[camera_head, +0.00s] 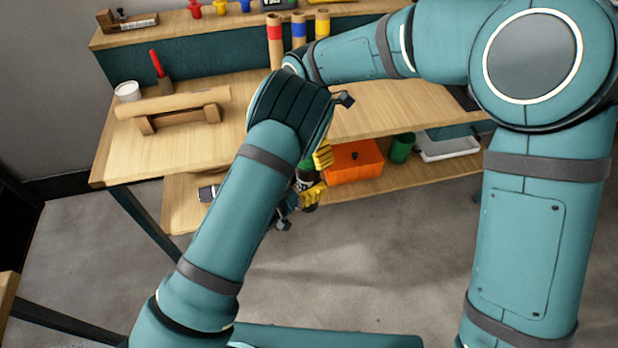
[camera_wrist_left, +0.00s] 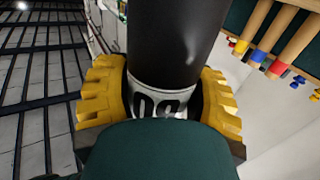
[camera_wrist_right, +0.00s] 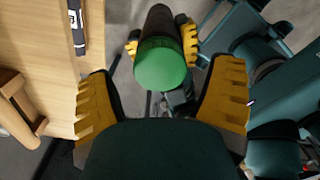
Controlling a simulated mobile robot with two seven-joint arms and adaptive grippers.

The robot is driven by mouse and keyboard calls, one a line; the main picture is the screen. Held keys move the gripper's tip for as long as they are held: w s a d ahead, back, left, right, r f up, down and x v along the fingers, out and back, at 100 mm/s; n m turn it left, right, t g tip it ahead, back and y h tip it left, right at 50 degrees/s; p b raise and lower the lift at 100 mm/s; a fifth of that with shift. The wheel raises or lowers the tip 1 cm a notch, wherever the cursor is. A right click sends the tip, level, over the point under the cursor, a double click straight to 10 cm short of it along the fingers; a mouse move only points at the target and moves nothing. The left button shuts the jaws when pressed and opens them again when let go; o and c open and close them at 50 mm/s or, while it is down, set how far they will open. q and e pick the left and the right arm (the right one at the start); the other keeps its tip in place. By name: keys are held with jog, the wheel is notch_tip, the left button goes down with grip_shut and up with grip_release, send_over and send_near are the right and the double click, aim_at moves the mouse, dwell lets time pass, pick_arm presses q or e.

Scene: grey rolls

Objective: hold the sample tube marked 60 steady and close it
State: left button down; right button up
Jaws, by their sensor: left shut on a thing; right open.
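The sample tube (camera_wrist_left: 172,45) is dark, with a white label whose black digits read 60 upside down in the left wrist view. My left gripper (camera_head: 315,175) is shut on it around the label. In the right wrist view the tube (camera_wrist_right: 160,20) carries a ribbed green cap (camera_wrist_right: 160,66) on its near end; whether it is fully seated I cannot tell. My right gripper (camera_wrist_right: 165,72) is open, one yellow finger on each side of the cap, with gaps showing.
A wooden stand (camera_head: 172,105), a white cup (camera_head: 128,91) and a red-handled tool (camera_head: 157,65) are on the bench. Wooden pegs with coloured bands (camera_head: 299,30) stand at the back. An orange box (camera_head: 354,160) and green can (camera_head: 402,148) sit on the lower shelf.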

jog(key=shift+f, duration=0.8)
jog(key=c, duration=1.3)
jog(key=shift+o, duration=0.2)
jog(key=m, duration=1)
jog(key=shift+m, duration=0.4)
jog(key=m, duration=0.5)
jog(key=shift+m, duration=0.3)
jog(key=m, duration=0.4)
